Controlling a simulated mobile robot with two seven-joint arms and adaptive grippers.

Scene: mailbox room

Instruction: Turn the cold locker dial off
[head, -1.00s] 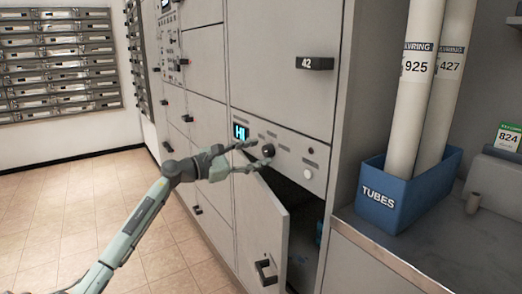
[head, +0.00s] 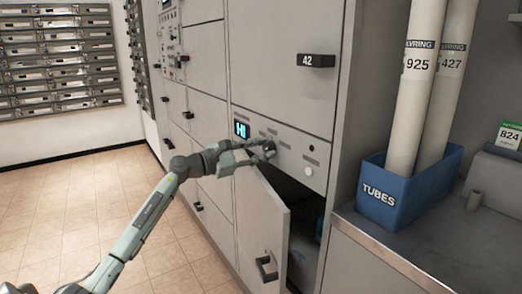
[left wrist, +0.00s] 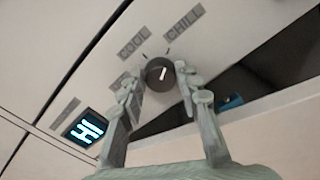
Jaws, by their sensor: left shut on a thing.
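The dial (left wrist: 158,72) is a round black knob with a white line, on the grey panel above an open locker. The line tilts up and to the right, roughly towards the CHILL mark. COOL and CHILL labels are readable; another label is partly hidden by a finger. The lit display (head: 242,129) beside the dial reads "HI"; it also shows in the left wrist view (left wrist: 85,130). My left gripper (head: 267,149) is shut on the dial, one fingertip on each side of it in the left wrist view (left wrist: 161,82). My right gripper is not in view.
The locker door (head: 262,232) below the panel hangs partly open, close under my left arm. A white round button (head: 308,171) is right of the dial. A blue TUBES bin (head: 405,190) stands on the counter at right. Open floor lies at left.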

